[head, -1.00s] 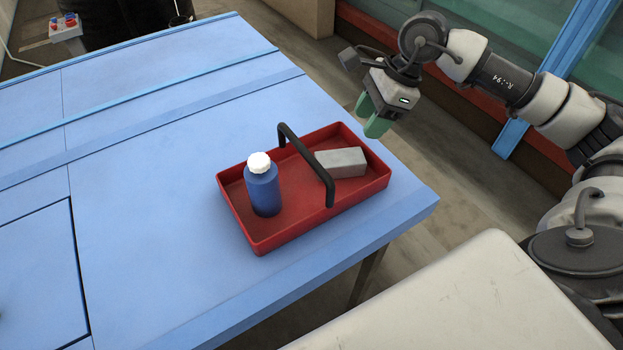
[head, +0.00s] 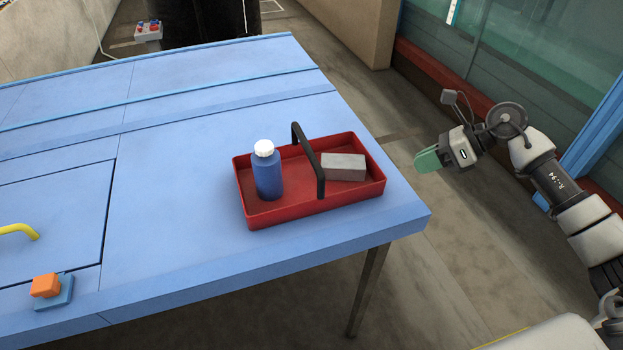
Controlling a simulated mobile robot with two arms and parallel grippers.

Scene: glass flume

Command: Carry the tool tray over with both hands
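The red tool tray (head: 290,215) sits on the blue table near its right corner. Its black handle (head: 311,160) arches across the middle. A blue bottle with a white cap (head: 268,175) stands upright in the tray's left part, and a grey block (head: 343,167) lies in its right part. My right gripper (head: 428,160) is to the right of the tray, past the table's edge, and apart from it. Its green fingers point left toward the tray and overlap in this view, so their opening is unclear. My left gripper is not in view.
The blue table (head: 190,200) has free room left of the tray. An orange and blue piece (head: 50,290) and a yellow handle (head: 18,231) are at the left. A control box with buttons (head: 148,31) stands behind. Open floor (head: 450,260) lies right of the table.

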